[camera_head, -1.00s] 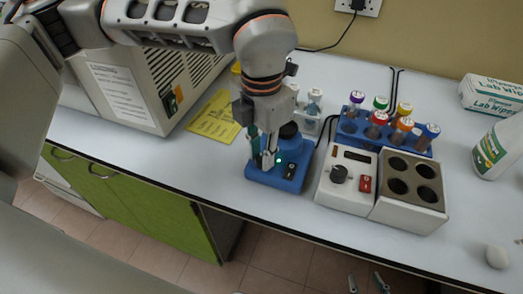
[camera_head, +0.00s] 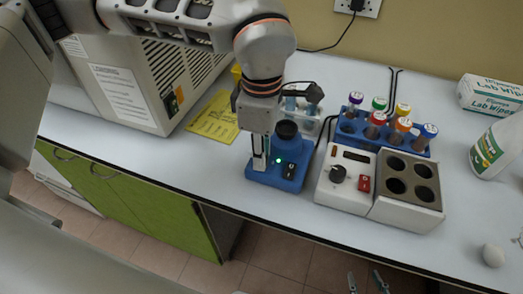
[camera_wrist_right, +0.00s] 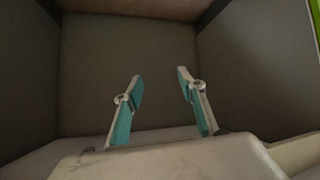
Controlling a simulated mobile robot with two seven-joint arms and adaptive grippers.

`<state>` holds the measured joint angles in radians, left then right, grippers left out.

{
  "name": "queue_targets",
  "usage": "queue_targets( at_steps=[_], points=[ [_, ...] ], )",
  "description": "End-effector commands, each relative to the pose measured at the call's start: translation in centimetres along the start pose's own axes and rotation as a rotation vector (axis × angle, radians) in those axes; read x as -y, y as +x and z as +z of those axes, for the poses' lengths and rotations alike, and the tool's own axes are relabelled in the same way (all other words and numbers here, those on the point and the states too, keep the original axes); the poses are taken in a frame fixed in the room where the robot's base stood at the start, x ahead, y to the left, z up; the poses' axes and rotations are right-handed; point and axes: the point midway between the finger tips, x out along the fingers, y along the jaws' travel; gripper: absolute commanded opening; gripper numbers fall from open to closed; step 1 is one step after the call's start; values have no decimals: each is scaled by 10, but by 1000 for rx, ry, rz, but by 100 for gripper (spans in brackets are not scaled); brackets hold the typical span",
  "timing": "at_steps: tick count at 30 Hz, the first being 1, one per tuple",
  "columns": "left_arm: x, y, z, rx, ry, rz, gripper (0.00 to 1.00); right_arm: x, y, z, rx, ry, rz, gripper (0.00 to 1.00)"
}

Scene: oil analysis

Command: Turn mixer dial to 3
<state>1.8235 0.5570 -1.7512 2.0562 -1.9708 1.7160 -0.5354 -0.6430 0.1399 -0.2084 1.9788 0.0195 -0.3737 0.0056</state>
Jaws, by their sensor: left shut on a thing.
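The mixer (camera_head: 293,165) is a blue device with a black cup on top, a lit green light and a black switch (camera_head: 289,171) on its front. My left gripper (camera_head: 260,165) points down at the mixer's front left part and is shut there. The mixer dial is hidden by the fingers, and its number cannot be read. My right gripper (camera_wrist_right: 158,85) is open and empty in the right wrist view. Its fingertips also show at the bottom of the head view, in front of the bench.
A white heating block (camera_head: 408,190) with its own black knob (camera_head: 338,173) and red switch stands right of the mixer. A blue tube rack (camera_head: 351,130) with several capped tubes is behind it. A yellow sheet (camera_head: 215,118) lies left. A large beige machine (camera_head: 130,80) stands further left.

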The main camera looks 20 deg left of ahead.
Motion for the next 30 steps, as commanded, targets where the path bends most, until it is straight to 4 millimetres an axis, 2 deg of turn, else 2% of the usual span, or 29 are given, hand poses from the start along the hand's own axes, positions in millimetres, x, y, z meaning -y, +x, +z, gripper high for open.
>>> queue_targets(
  at_steps=[15, 21, 30],
  points=[
    [-1, -2, 0, 1, 452, 4, 0, 1, -4, -5, -1, 7, -4, 40],
    [-1, -2, 1, 2, 567, 4, 0, 2, -4, -4, 2, 8, -5, 40],
    [-1, -2, 1, 1, 648, 4, 0, 3, -5, -1, 7, 10, -7, 40]
  ],
)
